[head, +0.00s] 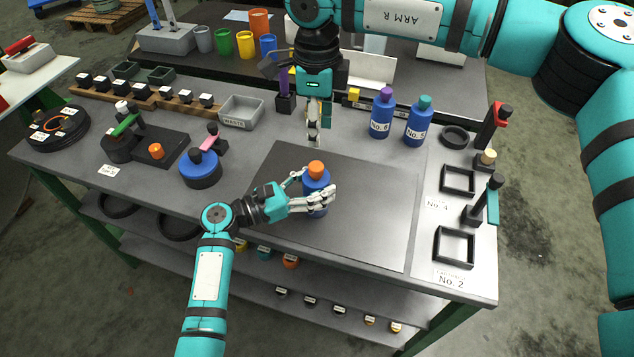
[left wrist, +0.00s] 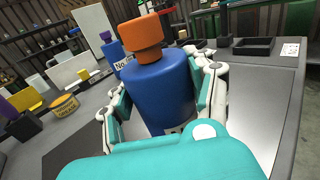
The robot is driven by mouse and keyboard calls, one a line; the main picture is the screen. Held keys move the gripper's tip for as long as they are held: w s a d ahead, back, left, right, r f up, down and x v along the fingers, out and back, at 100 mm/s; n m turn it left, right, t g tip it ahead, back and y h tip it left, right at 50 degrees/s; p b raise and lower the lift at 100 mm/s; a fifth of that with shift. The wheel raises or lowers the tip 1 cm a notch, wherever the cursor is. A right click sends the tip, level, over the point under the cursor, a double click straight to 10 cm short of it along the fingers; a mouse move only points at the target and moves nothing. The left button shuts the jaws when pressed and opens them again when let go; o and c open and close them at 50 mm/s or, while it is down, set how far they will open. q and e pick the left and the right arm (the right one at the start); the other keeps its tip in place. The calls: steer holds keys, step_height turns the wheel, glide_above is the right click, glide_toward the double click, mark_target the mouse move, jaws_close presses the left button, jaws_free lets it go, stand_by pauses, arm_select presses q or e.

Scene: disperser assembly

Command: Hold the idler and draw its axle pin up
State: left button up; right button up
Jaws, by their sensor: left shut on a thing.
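My left gripper (head: 317,186) is shut around a blue bottle (head: 313,207) with an orange cap (head: 316,168). The bottle stands roughly upright at the dark mat. In the left wrist view the bottle (left wrist: 160,92) sits between the two fingers, its orange cap (left wrist: 141,40) above them. My right gripper (head: 313,132) points down behind the bottle, over the mat's far edge; its fingers look close together, seen edge-on, and I see nothing clearly held. I cannot pick out an idler or its axle pin with certainty.
Blue bottles with purple (head: 386,92) and teal (head: 425,100) caps stand at the back right. Black square frames (head: 454,247) and stands line the right side. A blue round part (head: 200,170) and a dark fixture (head: 160,150) stand left. The mat's right part (head: 385,215) is clear.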

mark_target(317, 165)
steer(key=o, duration=0.3)
step_height(317, 165, down, 11)
steer(key=m, duration=1)
steer(key=shift+r+m, duration=0.1)
steer(key=shift+m, duration=0.2)
jaws_close()
steer(key=shift+w, duration=0.1)
